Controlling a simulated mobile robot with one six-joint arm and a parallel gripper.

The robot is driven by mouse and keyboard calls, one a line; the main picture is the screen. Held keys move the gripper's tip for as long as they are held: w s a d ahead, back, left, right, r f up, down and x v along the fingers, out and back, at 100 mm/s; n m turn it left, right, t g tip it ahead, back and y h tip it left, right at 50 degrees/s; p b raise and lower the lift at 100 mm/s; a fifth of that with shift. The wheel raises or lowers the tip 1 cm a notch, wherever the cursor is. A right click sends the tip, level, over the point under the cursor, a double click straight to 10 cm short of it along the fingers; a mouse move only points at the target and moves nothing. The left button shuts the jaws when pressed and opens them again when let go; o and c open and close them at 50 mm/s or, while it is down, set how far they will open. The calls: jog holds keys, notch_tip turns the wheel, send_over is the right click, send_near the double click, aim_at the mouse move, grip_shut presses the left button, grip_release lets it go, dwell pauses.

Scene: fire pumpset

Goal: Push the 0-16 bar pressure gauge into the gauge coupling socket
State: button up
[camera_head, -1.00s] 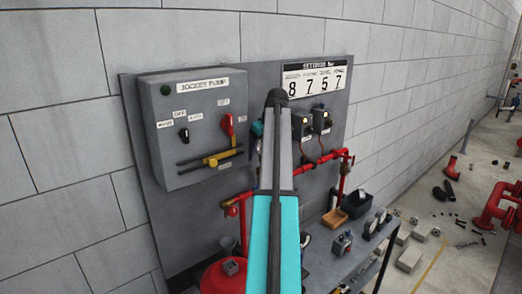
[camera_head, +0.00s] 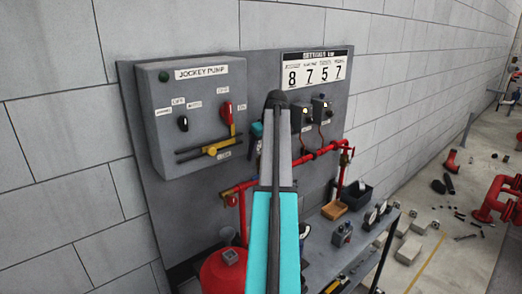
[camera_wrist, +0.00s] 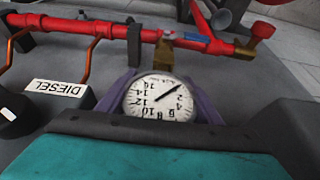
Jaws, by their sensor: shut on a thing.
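In the wrist view, the pressure gauge (camera_wrist: 160,99) shows a round white dial with numbers up to 16 and a black needle. The dial appears turned over in this view. The purple fingers of my gripper (camera_wrist: 162,84) are shut on it from both sides. A brass fitting (camera_wrist: 165,50) on the red pipe, likely the gauge coupling socket, shows just beyond the gauge's rim. The gauge's stem is hidden, so I cannot tell whether it touches or enters the fitting. In the head view my arm hides the gauge and fingers.
The red pipe (camera_head: 318,155) runs across the grey board. A blue valve lever (camera_wrist: 193,38) sits beside the brass fitting. A DIESEL box (camera_wrist: 55,92) is close at left in the wrist view. The jockey pump box (camera_head: 198,115) is left of my arm. Small parts lie on the bench.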

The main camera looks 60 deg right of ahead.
jog(key=shift+f, duration=0.25)
dwell(0.4)
jog(key=o, duration=1.3)
jog(key=shift+b+v, duration=2.3)
jog(key=shift+v, duration=4.65)
